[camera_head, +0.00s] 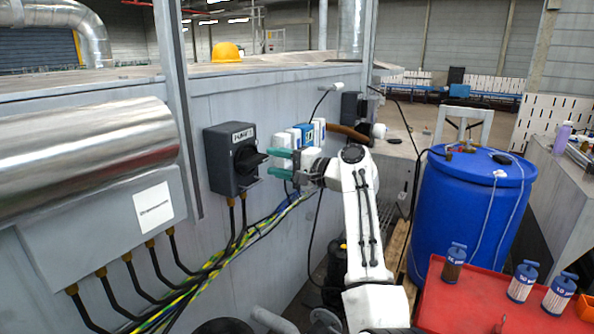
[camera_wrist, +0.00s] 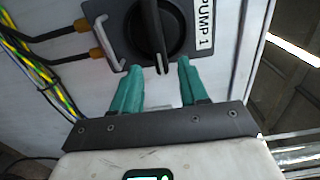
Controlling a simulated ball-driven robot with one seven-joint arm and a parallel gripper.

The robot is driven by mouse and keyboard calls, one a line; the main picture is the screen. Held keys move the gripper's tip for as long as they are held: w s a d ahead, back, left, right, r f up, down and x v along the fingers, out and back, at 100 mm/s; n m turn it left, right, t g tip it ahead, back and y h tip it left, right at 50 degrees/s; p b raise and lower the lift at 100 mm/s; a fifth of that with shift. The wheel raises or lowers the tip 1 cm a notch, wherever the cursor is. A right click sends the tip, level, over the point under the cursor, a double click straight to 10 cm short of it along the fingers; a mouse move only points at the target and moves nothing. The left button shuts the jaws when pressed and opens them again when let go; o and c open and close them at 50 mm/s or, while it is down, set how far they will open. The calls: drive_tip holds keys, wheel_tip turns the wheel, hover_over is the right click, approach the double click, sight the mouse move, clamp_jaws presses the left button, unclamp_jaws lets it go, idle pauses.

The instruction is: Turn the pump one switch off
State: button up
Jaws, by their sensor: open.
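The pump one switch is a dark grey box (camera_head: 222,170) on the grey wall panel, with a black rotary knob on its front. In the wrist view the knob (camera_wrist: 153,30) has a raised handle running up and down the picture, its near end close to the gap between my fingertips. A white "PUMP 1" label (camera_wrist: 205,22) sits beside the knob. My gripper (camera_head: 268,163) is open, with two green fingers just right of the knob in the head view. In the wrist view the fingertips (camera_wrist: 160,64) lie at the knob's lower edge; contact cannot be told.
Cables (camera_head: 200,275) run along the wall below the switch. White and blue boxes (camera_head: 308,134) are on the wall behind my gripper. A blue barrel (camera_head: 465,215) and a red surface (camera_head: 480,300) with several bottles stand at right.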

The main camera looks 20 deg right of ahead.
drive_tip(key=b+v, duration=0.1)
drive_tip(key=v, duration=0.5)
idle(0.3)
